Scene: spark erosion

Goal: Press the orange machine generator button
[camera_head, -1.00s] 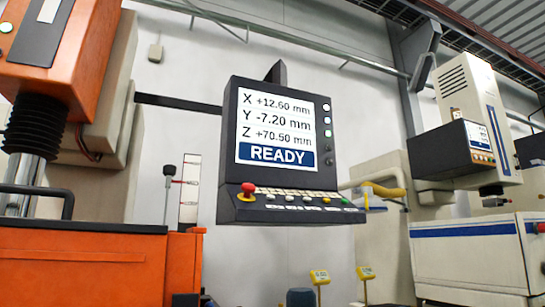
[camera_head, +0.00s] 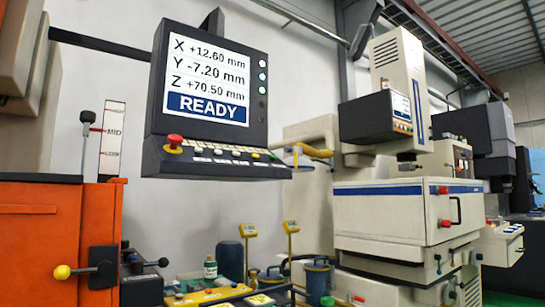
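The orange machine (camera_head: 45,235) stands at the left edge. Its dark control panel (camera_head: 160,105) hangs from an arm, and the screen (camera_head: 207,80) reads X +12.60, Y -7.20, Z +70.50 mm and READY. A red mushroom button on a yellow base (camera_head: 174,142) sits at the left of the panel's lower ledge. A row of small pale buttons (camera_head: 215,153) runs to its right; their labels are too small to read, so I cannot tell which is the generator button. Round buttons (camera_head: 262,76) line the screen's right side. Neither of my grippers is in view.
A white and blue machine (camera_head: 385,205) stands to the right, with darker machines beyond. Below the panel are a yellow box (camera_head: 205,296), a green bottle (camera_head: 210,268) and blue buckets (camera_head: 318,277). A lever with a yellow knob (camera_head: 62,272) juts from the orange cabinet.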

